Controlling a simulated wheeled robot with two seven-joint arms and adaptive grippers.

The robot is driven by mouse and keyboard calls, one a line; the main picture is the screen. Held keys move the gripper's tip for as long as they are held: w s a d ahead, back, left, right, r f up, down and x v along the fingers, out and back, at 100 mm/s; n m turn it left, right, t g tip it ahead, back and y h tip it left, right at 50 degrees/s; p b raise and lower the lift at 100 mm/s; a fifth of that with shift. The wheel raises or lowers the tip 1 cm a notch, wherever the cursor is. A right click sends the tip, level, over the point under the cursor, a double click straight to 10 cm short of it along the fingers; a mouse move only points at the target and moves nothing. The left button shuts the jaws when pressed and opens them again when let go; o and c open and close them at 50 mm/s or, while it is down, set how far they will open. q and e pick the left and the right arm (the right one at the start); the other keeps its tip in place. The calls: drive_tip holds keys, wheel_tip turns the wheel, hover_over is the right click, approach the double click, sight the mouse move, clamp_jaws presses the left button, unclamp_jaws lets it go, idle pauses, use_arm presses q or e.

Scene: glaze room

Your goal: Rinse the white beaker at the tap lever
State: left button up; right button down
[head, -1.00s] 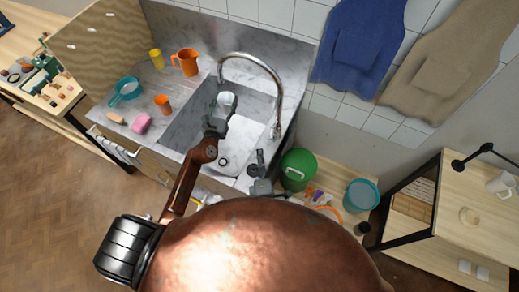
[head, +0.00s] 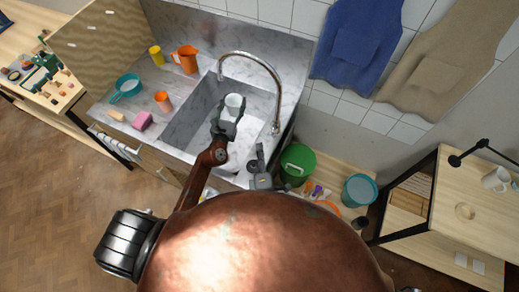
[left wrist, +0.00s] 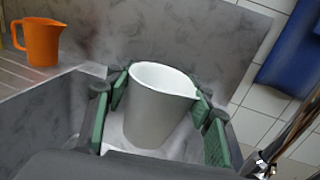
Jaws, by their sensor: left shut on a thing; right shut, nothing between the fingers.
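I cannot make out the lever clearly. My right gripper (head: 257,156) is shut and empty near the sink's front right corner.
An orange jug (head: 186,59), yellow cup (head: 156,56), orange cup (head: 163,101), teal strainer (head: 127,87) and pink sponge (head: 142,121) stand left of the sink (head: 182,127). A green bucket (head: 297,160) is to the right.

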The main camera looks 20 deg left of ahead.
use_arm(q)
drive_tip(key=shift+s+d+p, duration=0.25)
drive_tip(key=shift+s+d, duration=0.05)
drive_tip(key=shift+d, duration=0.5)
drive_tip(key=shift+s+d+p, duration=0.2)
drive_tip(key=shift+s+d, duration=0.1)
drive_tip(key=shift+d, duration=0.5)
drive_tip(key=shift+r, duration=0.15)
drive_tip(key=s+d+r+p, duration=0.1)
drive_tip(key=d+r+p, duration=0.2)
drive_tip(key=d+p, duration=0.1)
drive_tip(key=shift+s+d+r+p, duration=0.35)
drive_tip(key=shift+s+r+p, duration=0.05)
idle(0.4)
idle(0.5)
